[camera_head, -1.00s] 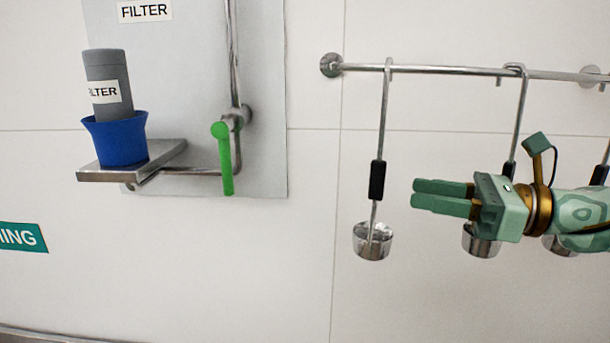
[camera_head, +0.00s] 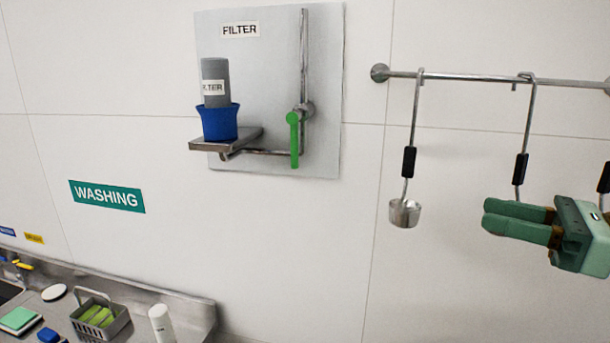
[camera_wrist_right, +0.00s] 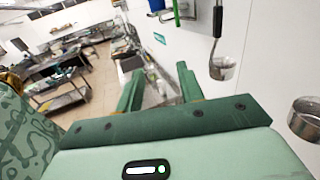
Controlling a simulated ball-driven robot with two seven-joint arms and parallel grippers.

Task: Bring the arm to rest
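My right gripper (camera_head: 489,214) is at the right edge of the head view, in front of the wall and the hanging ladles, with its fingers pointing left. In the right wrist view its two green fingers (camera_wrist_right: 158,82) stand apart with nothing between them, so it is open and empty. One ladle (camera_head: 404,212) hangs clear to the left of the gripper. A second ladle (camera_head: 521,168) hangs behind the gripper, its cup hidden. My left gripper is not in view.
A rail (camera_head: 470,76) carries the ladles. Left of it, a filter panel (camera_head: 270,70) has a green lever (camera_head: 294,140) and a shelf with a blue cup (camera_head: 219,123) holding a grey cylinder (camera_head: 215,75).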

